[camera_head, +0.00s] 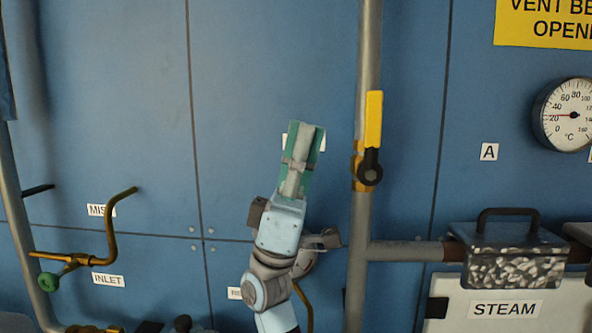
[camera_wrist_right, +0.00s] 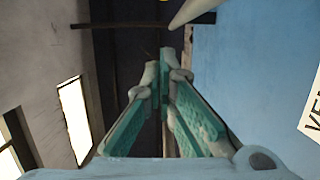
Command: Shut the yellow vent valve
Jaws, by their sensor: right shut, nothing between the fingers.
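The yellow vent valve lever (camera_head: 373,118) stands upright, in line with the grey vertical pipe (camera_head: 368,50). Its dark pivot (camera_head: 370,173) sits at the lever's lower end on a brass body. My right gripper (camera_head: 306,126) is to the left of the lever, apart from it, pointing up in the head view. Its teal-padded fingers are shut and empty. In the right wrist view the fingertips (camera_wrist_right: 160,62) meet with nothing between them. My left gripper is not in view.
A round gauge (camera_head: 572,115) and a yellow sign (camera_head: 548,22) are at the right. A handled box (camera_head: 512,250) stands above the STEAM label (camera_head: 505,308). A bent brass pipe (camera_head: 110,235) and green knob (camera_head: 48,282) are at left. The panel between them is mostly clear.

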